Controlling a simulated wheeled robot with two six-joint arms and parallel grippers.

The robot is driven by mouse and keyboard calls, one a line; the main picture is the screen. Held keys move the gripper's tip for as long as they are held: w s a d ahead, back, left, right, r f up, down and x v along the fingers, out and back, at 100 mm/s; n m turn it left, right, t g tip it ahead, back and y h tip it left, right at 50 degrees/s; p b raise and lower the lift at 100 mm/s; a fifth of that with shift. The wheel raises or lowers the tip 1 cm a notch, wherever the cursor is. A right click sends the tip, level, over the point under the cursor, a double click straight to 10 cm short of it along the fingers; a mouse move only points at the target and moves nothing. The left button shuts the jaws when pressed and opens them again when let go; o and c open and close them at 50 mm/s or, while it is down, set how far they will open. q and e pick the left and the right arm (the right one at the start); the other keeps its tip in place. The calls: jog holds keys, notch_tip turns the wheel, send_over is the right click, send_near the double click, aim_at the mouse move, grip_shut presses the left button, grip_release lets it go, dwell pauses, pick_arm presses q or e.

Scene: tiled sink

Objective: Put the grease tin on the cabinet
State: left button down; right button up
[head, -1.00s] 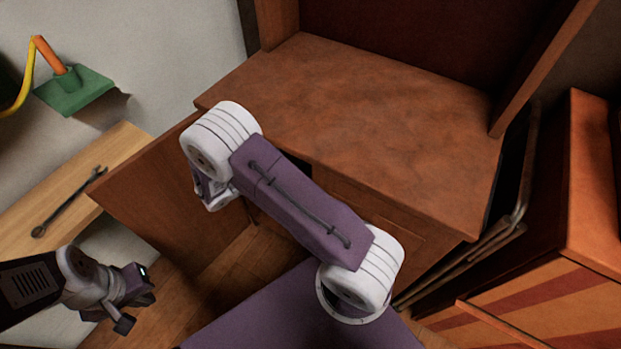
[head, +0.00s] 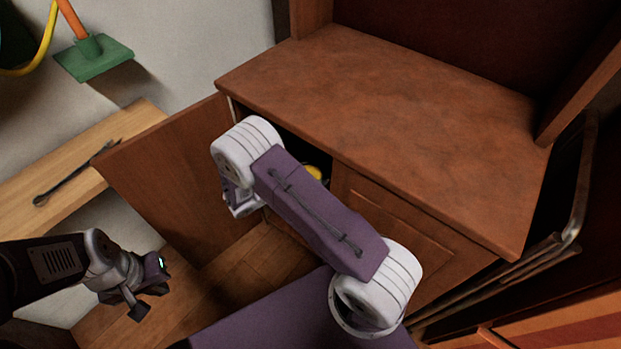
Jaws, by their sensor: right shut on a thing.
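The wooden cabinet (head: 400,95) has a broad, bare top, and its left door (head: 165,180) stands open. My right arm reaches across the front of the open compartment. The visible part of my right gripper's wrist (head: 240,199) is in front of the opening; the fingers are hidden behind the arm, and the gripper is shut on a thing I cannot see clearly. A small yellow patch (head: 314,172) shows in the dark opening beside the arm; it may be part of the grease tin. My left gripper (head: 150,298) is open and empty at the lower left.
A wrench (head: 75,175) lies on a light wooden shelf (head: 30,190) at the left. A green broom head (head: 93,59) is against the wall. Bent metal tubing (head: 575,215) stands right of the cabinet, with a striped orange unit (head: 570,325) at the lower right.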

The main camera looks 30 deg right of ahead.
jog(key=shift+r, duration=0.15)
jog(key=o, duration=1.8)
jog(key=shift+a+r+p, duration=0.15)
jog(key=shift+r+p, duration=0.05)
jog(key=shift+p, duration=0.15)
jog(key=p+v, duration=0.5)
jog(key=v, duration=0.6)
jog(key=shift+a, duration=0.4)
jog(key=shift+s, duration=0.1)
